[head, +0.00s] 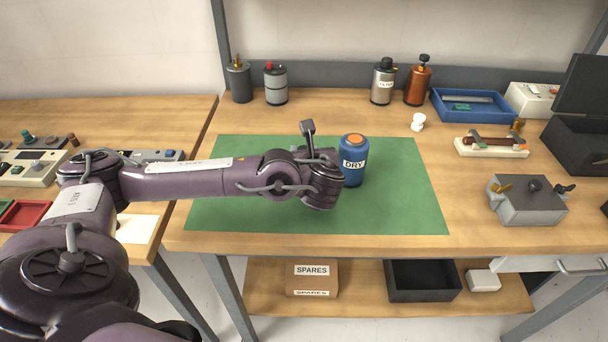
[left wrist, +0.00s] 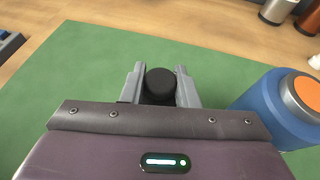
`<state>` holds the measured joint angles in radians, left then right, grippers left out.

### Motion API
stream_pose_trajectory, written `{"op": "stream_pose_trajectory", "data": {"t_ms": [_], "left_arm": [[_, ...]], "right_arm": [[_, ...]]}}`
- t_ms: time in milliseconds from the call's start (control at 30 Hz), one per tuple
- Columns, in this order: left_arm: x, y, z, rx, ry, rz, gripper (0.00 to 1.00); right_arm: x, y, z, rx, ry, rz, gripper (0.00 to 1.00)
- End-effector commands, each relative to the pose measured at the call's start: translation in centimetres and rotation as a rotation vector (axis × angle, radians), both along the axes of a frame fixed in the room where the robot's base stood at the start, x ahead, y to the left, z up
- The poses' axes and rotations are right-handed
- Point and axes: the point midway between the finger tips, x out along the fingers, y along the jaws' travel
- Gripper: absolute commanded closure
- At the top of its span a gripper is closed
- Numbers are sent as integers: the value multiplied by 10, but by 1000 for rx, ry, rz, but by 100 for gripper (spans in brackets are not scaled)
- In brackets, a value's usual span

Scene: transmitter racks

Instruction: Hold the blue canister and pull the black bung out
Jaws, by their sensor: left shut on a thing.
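The blue canister (head: 351,182) stands upright on the green mat (head: 400,205), with a white DRY label and an orange round top. In the left wrist view the canister (left wrist: 268,112) is at the right, beside my left gripper, and no hand holds it. My left gripper (left wrist: 160,88) is shut on the black bung (left wrist: 161,82), a dark round piece between its grey fingers, apart from the canister. The bung's height above the mat is unclear. In the head view my wrist hides the fingers and the bung. My right gripper is not in view.
A grey bottle (head: 275,84), a silver canister (head: 383,82) and an orange canister (head: 418,82) stand along the back. A small white piece (head: 418,122) and a grey box (head: 527,202) are to the right. The mat's right part is clear.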

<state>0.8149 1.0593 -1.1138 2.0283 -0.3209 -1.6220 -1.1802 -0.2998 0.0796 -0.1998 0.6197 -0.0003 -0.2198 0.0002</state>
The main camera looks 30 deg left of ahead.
Motion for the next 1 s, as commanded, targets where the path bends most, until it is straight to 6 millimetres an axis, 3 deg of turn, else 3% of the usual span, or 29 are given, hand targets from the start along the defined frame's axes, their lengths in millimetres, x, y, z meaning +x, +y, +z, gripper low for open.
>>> {"op": "stream_pose_trajectory", "data": {"t_ms": [433,867,900,1000], "left_arm": [[1,0,-48,1,-1,0,100],[0,0,-56,0,0,0,100],[0,0,-56,0,0,0,71],[0,0,-55,0,0,0,58]], "right_arm": [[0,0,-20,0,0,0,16],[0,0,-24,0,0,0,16],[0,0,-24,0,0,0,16],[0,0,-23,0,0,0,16]]}}
